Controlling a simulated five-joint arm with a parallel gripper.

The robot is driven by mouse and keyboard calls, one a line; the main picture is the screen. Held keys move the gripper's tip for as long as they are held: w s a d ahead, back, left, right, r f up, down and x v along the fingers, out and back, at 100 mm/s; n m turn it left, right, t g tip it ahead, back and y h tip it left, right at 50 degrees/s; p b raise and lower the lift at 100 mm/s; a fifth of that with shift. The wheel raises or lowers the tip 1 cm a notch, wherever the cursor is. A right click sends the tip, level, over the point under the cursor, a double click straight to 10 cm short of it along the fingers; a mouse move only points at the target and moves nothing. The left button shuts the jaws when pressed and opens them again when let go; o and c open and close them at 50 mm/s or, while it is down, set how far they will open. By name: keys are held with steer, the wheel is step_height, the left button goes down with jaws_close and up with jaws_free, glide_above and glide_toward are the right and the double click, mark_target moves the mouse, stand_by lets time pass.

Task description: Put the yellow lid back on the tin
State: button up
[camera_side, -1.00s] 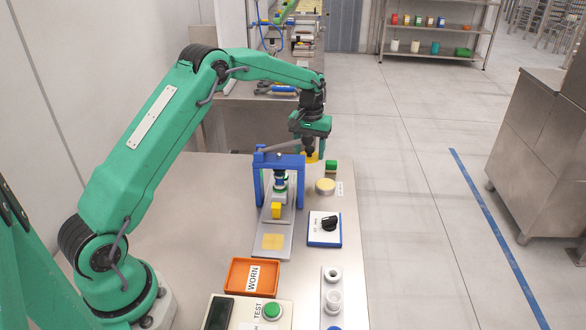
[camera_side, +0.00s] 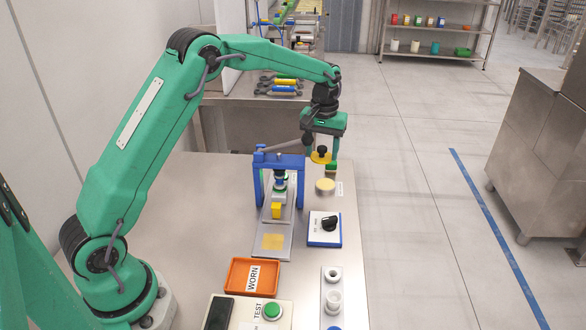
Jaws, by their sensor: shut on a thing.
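My gripper (camera_side: 321,151) is shut on the dark knob of the yellow lid (camera_side: 319,158) and holds it in the air. The lid hangs roughly level, near the right edge of the table. A small round tin (camera_side: 325,187) with a pale yellow top face stands on the table, lower in the picture than the lid. The lid and the tin are apart. The exact height of the lid above the table is hard to tell.
A green block (camera_side: 331,168) stands just behind the tin, partly covered by my gripper. A blue frame (camera_side: 280,160) over a grey plate is to the left. A white box with a black dial (camera_side: 325,228) is in front. An orange WORN tray (camera_side: 239,275) lies nearer.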

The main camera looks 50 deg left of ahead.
mark_target(328, 155)
stand_by(0.3)
steer(key=shift+w+d+f+n, duration=0.15)
steer(key=shift+w+f+n, duration=0.2)
steer(key=shift+n, duration=0.65)
steer(key=shift+w+d+f+n, duration=0.15)
steer(key=shift+f+n, duration=0.3)
steer(key=shift+n, duration=0.55)
steer(key=shift+w+d+f+n, duration=0.1)
steer(key=shift+w+f+n, duration=0.3)
steer(key=shift+n, duration=0.6)
steer(key=shift+s+f, duration=0.1)
steer(key=shift+f, duration=3.05)
steer(key=shift+f, duration=0.2)
steer(key=o, duration=1.5)
steer(key=shift+r, duration=0.15)
